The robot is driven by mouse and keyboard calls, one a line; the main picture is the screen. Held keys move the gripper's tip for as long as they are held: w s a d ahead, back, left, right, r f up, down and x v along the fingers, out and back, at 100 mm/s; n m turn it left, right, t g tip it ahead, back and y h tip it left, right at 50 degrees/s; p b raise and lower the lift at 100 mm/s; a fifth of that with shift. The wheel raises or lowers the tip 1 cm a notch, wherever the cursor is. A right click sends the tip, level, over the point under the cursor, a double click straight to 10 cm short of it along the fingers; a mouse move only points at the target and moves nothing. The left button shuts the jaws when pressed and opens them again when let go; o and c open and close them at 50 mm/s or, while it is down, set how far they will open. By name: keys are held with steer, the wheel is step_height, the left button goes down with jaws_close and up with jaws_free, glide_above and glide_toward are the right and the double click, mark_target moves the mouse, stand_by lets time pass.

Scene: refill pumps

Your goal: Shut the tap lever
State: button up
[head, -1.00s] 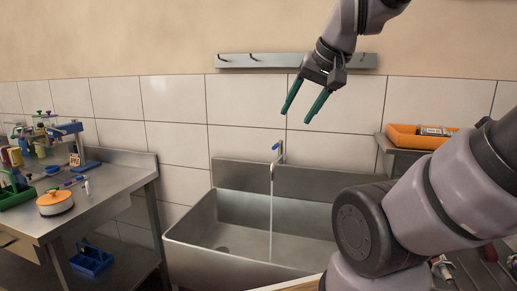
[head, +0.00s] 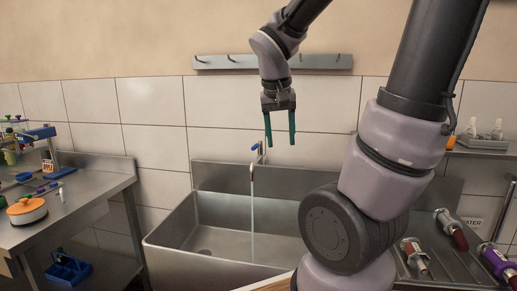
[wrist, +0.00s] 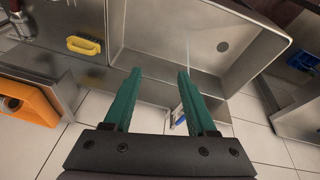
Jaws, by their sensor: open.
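The tap (head: 254,170) stands at the back of the steel sink, with a small blue lever (head: 255,147) at its top. Water (head: 253,220) runs from its spout into the basin. My gripper (head: 280,142) is open and empty, its two green fingers pointing down, a little to the right of the lever in the head view. In the wrist view my gripper (wrist: 155,75) has its fingers apart, and the tap's blue lever (wrist: 180,121) shows beside the right finger, partly hidden by it. Contact between finger and lever cannot be told.
The sink (head: 165,245) is a deep steel basin. A hook rail (head: 225,62) is on the wall above. A bench (head: 95,195) with an orange-lidded pot (head: 27,211) stands left. A yellow-handled item (wrist: 84,45) and an orange tray (wrist: 28,103) show in the wrist view.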

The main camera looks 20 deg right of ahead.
steer(key=w+d+f+g+h, duration=0.1)
steer(key=w+d+f+h, duration=0.2)
steer(key=w, duration=0.1)
steer(key=n+t+h, duration=0.6)
steer(key=t+h, duration=0.1)
steer(key=t, duration=0.1)
glide_toward(257, 145)
steer(key=w, duration=0.2)
steer(key=x, duration=0.7)
steer(key=s+f+x, duration=0.1)
steer(key=x, duration=0.3)
steer(key=shift+w+d+f, duration=0.1)
steer(key=shift+d, duration=0.2)
jaws_close()
